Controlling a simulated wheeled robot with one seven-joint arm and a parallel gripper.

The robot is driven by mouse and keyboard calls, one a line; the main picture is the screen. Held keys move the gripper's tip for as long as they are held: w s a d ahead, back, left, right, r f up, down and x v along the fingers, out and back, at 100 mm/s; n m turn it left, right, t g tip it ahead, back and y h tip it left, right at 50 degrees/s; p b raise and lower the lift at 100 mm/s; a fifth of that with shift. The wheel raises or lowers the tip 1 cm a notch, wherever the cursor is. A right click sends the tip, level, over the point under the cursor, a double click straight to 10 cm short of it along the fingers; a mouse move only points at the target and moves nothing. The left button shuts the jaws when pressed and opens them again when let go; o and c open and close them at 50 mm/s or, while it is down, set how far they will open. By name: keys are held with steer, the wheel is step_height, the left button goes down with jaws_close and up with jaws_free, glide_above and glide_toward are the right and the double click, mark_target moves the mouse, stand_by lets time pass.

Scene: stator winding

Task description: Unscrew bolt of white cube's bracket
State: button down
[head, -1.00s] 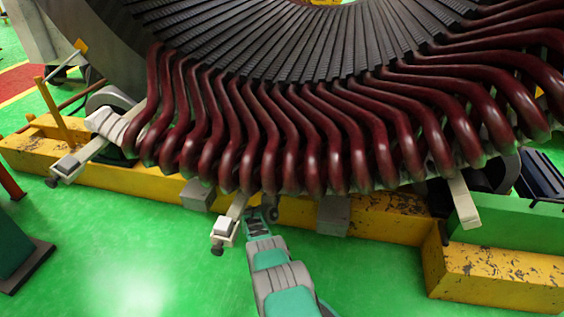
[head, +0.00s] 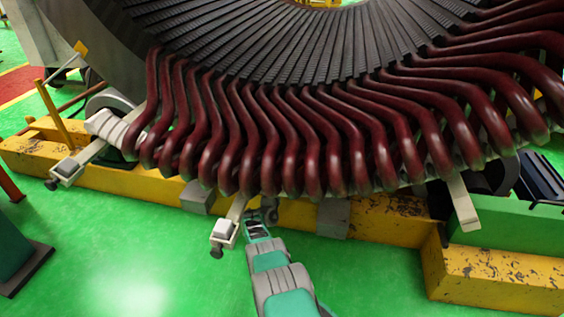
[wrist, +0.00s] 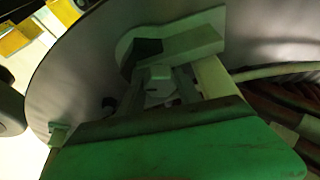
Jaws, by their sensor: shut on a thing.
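The white cube (head: 222,229) sits at the lower end of a pale bracket arm (head: 237,207) that hangs below the red coils, with a dark knob (head: 216,251) under it. My gripper (head: 268,213) is just right of this arm, at the front of the yellow beam. In the wrist view my gripper (wrist: 160,88) is shut on a small pale piece (wrist: 160,73), which looks like the bolt. A rounded pale bracket end with a dark angular recess (wrist: 146,49) lies just beyond the fingers. The bolt itself is not clear in the head view.
Dark red coils (head: 310,150) hang close above my arm. The yellow beam (head: 295,212) runs behind my gripper, with grey blocks (head: 333,219) on it. A similar bracket with a white block (head: 67,169) stands at left. The green floor (head: 150,250) in front is open.

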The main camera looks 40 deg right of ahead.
steer(key=shift+n+t+y, duration=0.4)
steer(key=shift+n+t, duration=0.1)
steer(key=shift+n, duration=0.6)
steer(key=shift+n+t+y, duration=0.6)
steer(key=shift+n+t, duration=0.1)
steer(key=shift+n, duration=1.3)
steer(key=c, duration=0.8)
jaws_free()
steer(key=shift+s, duration=0.1)
steer(key=shift+c, duration=0.2)
steer(key=p+v, duration=0.3)
steer(key=v, duration=0.4)
steer(key=shift+s+a+f, duration=0.15)
steer(key=shift+s+a, duration=0.1)
steer(key=shift+s, duration=0.05)
